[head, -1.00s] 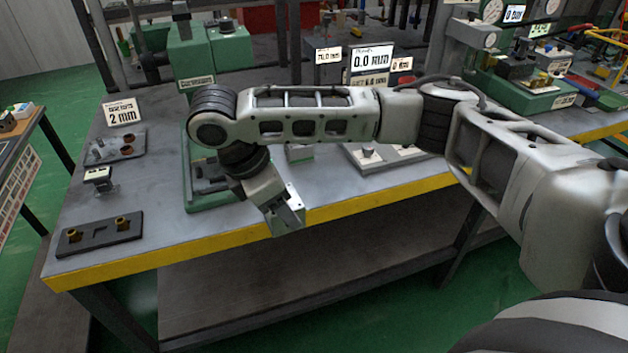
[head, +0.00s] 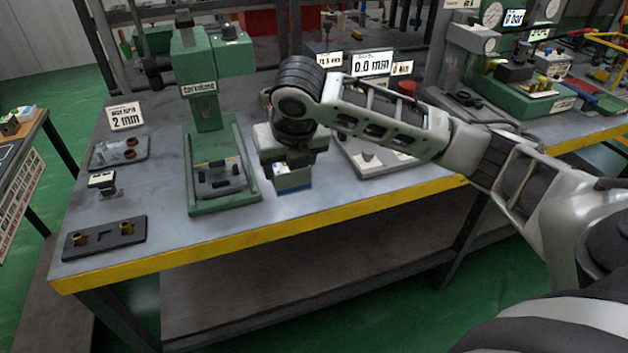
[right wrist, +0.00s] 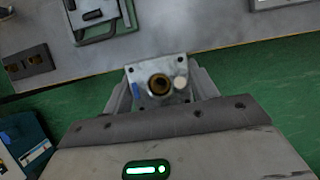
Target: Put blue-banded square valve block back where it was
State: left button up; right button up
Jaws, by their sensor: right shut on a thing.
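The square valve block (head: 292,181) shows in the head view as a small block with a blue side, under my right gripper (head: 290,165). In the right wrist view the block (right wrist: 160,82) has a grey top face, a brass-rimmed round hole, a blue mark and a pale round spot. My right gripper (right wrist: 163,85) is shut on it, with a finger on each side. The block is at the front part of the bench, right of the green press. I cannot tell whether its underside touches the bench top. My left gripper is not in view.
The green press (head: 222,190) stands left of the gripper. A black plate with two brass pieces (head: 104,239), a small stand (head: 103,183) and a grey plate (head: 118,152) lie further left. A pale plate (head: 375,160) lies right of the gripper. The yellow bench edge (head: 260,238) runs in front.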

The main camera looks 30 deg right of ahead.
jog(key=w+d+f, duration=0.2)
jog(key=d+f, duration=0.1)
jog(key=w+d+f, duration=0.5)
jog(key=d+f, duration=0.1)
jog(key=d, duration=0.1)
jog(key=shift+w+d, duration=0.1)
jog(key=shift+w, duration=0.15)
jog(key=shift+d+f, duration=0.1)
jog(key=shift+f, duration=1.6)
jog(key=o, duration=1.4)
jog(key=shift+f, duration=0.15)
